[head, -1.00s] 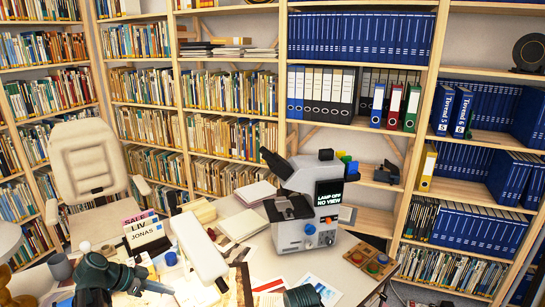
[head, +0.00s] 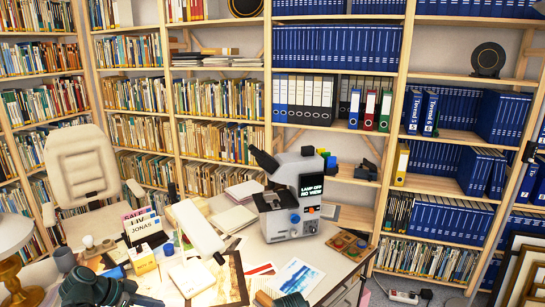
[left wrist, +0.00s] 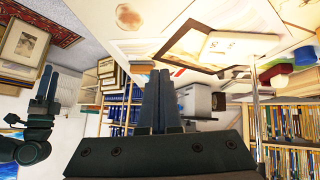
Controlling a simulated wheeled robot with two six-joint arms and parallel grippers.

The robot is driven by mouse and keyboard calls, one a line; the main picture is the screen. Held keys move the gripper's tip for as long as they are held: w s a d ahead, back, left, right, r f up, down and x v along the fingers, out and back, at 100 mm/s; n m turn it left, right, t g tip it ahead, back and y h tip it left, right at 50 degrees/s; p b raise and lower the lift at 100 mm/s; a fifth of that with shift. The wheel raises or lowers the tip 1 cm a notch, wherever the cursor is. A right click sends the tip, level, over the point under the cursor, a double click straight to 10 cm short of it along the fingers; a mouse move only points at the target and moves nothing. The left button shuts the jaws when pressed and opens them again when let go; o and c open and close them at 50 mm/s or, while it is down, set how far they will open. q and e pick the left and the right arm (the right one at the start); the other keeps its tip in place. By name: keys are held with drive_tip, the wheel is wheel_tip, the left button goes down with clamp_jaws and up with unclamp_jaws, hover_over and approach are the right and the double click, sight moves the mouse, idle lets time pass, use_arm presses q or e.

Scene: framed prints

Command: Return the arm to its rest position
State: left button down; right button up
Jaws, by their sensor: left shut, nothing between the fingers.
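My left arm (head: 88,288), dark green, shows at the bottom left of the head view, low over the near edge of the desk. Its fingertips are not clear there. In the left wrist view my left gripper (left wrist: 159,82) has its two dark fingers together with nothing between them. A dark part of my right arm (head: 291,300) also shows at the bottom edge of the head view.
The desk (head: 262,250) holds a microscope (head: 290,200), a white desk lamp (head: 197,230), a small wooden tray (head: 348,244), books and prints (head: 298,276). A chair (head: 85,175) stands behind at left. Full bookshelves line the walls. Framed prints (head: 520,270) lean at lower right.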

use_arm(q)
drive_tip(key=s+d+f+n+g+y+p, duration=0.1)
drive_tip(key=s+d+y, duration=0.3)
drive_tip(key=d, duration=0.9)
drive_tip(key=s+d+f+n+g+y+p, duration=0.2)
drive_tip(key=s+d+n+g+y, duration=0.2)
drive_tip(key=s+d, duration=0.5)
drive_tip(key=shift+s+d+y, duration=0.2)
drive_tip(key=shift+d+y, duration=0.2)
drive_tip(key=shift+d, duration=2.4)
use_arm(e)
drive_tip(key=shift+w+r, duration=0.2)
drive_tip(key=shift+r, duration=1.4)
